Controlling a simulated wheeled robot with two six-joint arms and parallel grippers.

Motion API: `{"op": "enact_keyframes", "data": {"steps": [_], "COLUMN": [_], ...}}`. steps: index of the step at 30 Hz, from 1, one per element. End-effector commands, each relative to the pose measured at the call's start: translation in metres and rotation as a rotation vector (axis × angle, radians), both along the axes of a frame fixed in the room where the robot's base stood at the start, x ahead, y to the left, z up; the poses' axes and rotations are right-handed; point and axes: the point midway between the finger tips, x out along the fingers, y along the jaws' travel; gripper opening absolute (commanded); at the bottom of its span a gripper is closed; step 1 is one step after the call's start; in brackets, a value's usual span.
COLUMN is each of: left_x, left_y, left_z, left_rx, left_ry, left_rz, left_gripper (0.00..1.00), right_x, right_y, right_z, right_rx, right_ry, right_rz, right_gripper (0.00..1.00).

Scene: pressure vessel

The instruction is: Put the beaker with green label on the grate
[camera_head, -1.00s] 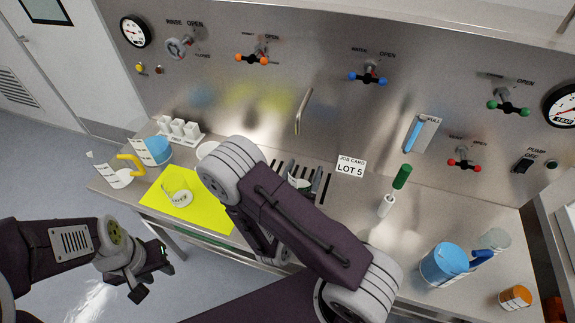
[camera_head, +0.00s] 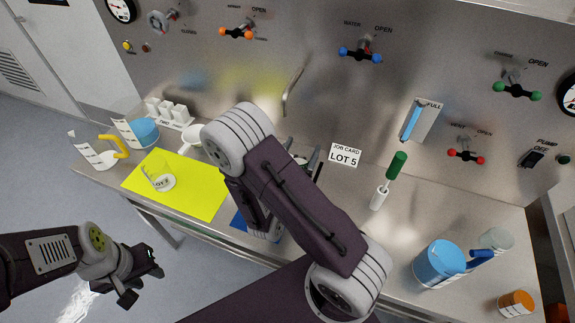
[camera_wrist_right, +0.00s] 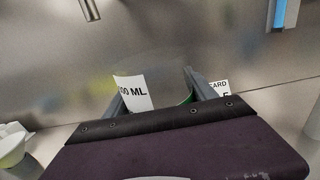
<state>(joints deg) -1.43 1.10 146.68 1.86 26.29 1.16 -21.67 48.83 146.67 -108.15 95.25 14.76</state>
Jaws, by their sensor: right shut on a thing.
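My right gripper (camera_head: 304,152) is mostly hidden behind my right arm in the head view. In the right wrist view its two fingers (camera_wrist_right: 158,92) are shut on a clear beaker with a white "ML" label (camera_wrist_right: 133,92) and a bit of green (camera_wrist_right: 187,100). In the head view only a small pale part of this beaker shows between the fingers. The grate is almost wholly hidden by my right arm; a dark slot (camera_head: 319,172) shows beside the fingers. I cannot tell the beaker's height above it. My left gripper (camera_head: 142,284) is open and empty, in front of the bench.
A glass beaker (camera_head: 160,180) stands on a yellow mat (camera_head: 195,192). A yellow-handled vessel (camera_head: 100,158), a blue-filled beaker (camera_head: 143,131) and a white bowl (camera_head: 192,142) are at the left. A green-handled tool (camera_head: 396,165), blue jug (camera_head: 438,265) and orange-capped jar (camera_head: 516,303) are at the right.

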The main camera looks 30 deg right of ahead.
Motion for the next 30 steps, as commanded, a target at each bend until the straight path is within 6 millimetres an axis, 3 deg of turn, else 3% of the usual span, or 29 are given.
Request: {"op": "enact_keyframes", "data": {"steps": [6,12,16,23,30], "left_x": [0.0,0.0,0.0,0.0,0.0], "left_y": [0.0,0.0,0.0,0.0,0.0], "left_z": [0.004,0.005,0.005,0.005,0.005], "left_rx": [0.0,0.0,0.0,0.0,0.0], "left_ry": [-0.001,-0.001,0.0,0.0,0.0], "left_rz": [0.0,0.0,0.0,0.0,0.0], "left_gripper": [0.36,0.36,0.36,0.36,0.36], "right_x": [0.044,0.068,0.07,0.069,0.069], "right_y": [0.003,0.006,0.006,0.006,0.006], "right_z": [-0.025,-0.04,-0.043,-0.08,-0.081], "right_rx": [0.0,-0.001,-0.001,-0.001,-0.001], "right_ry": [-0.001,-0.001,0.002,0.003,-0.001], "right_rz": [-0.002,-0.001,0.0,0.0,0.0], "right_gripper": [0.24,0.24,0.24,0.24,0.24]}}
